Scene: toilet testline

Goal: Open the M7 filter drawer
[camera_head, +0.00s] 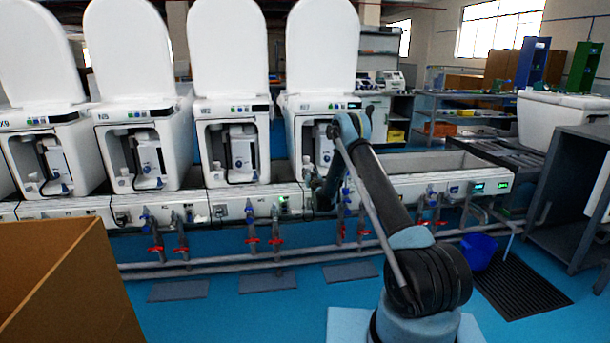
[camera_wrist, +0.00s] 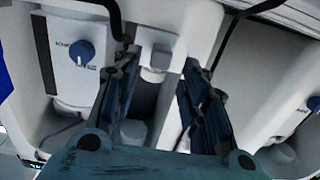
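The rightmost toilet unit (camera_head: 318,104) is partly behind my arm; its label is too small to read surely as M7. A white module (camera_head: 324,147) sits in its front opening. My gripper (camera_head: 326,190) is low in front of this unit, its fingers hard to make out there. In the wrist view my gripper (camera_wrist: 160,60) is open, with two dark blue fingers apart and nothing held. Beyond and between the fingertips is a white block (camera_wrist: 157,60). A white panel with a blue knob (camera_wrist: 80,52) is left of the fingers. I cannot tell which part is the filter drawer.
Several similar toilet units, such as one with a raised lid (camera_head: 228,50), stand in a row to the left. Pipes with red valves (camera_head: 252,240) run below. A cardboard box (camera_head: 70,290) is at front left. A blue bucket (camera_head: 478,251) stands right, near a dark floor mat (camera_head: 520,288).

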